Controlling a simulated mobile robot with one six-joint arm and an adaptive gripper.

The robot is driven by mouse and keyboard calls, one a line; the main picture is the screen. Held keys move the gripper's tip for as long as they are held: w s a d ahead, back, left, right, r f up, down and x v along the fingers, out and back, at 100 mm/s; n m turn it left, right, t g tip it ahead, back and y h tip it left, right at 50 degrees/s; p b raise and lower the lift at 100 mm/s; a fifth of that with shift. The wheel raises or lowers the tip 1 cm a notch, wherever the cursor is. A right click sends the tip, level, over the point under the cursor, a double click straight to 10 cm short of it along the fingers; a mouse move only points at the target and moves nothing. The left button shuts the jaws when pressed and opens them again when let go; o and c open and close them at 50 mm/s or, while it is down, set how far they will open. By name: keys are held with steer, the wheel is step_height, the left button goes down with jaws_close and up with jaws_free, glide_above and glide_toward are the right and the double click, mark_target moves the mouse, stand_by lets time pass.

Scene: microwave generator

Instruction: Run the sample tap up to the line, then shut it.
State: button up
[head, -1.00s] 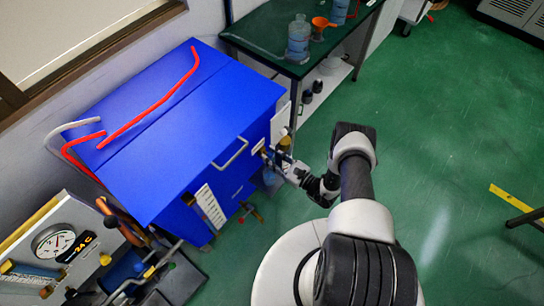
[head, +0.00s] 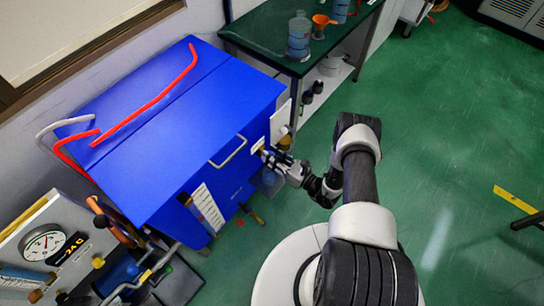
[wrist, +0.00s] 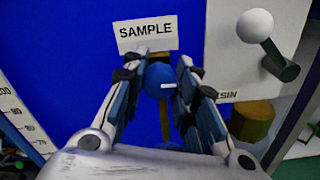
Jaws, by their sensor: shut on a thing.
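The sample tap's blue knob (wrist: 160,78) sits on the blue cabinet front, just below a white SAMPLE label (wrist: 146,33). A brass-coloured part shows beneath the knob. My gripper (wrist: 161,68) has a finger on each side of the knob and is shut on it. In the head view my gripper (head: 274,158) is at the right side of the blue cabinet (head: 175,120). A clear vessel (head: 267,182) shows dimly below my gripper; its line and liquid level cannot be made out. The tap's outlet and any flow are hidden.
A white ball-ended lever (wrist: 256,27) on a light panel, with a brass hexagonal fitting (wrist: 252,118), is close right of my fingers. A printed scale (wrist: 18,118) is at left. A green table (head: 262,38) holds bottles and an orange funnel. Open green floor lies to the right.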

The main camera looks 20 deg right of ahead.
steer(key=o, duration=1)
steer(key=shift+o, duration=0.2)
steer(key=v, duration=1.2)
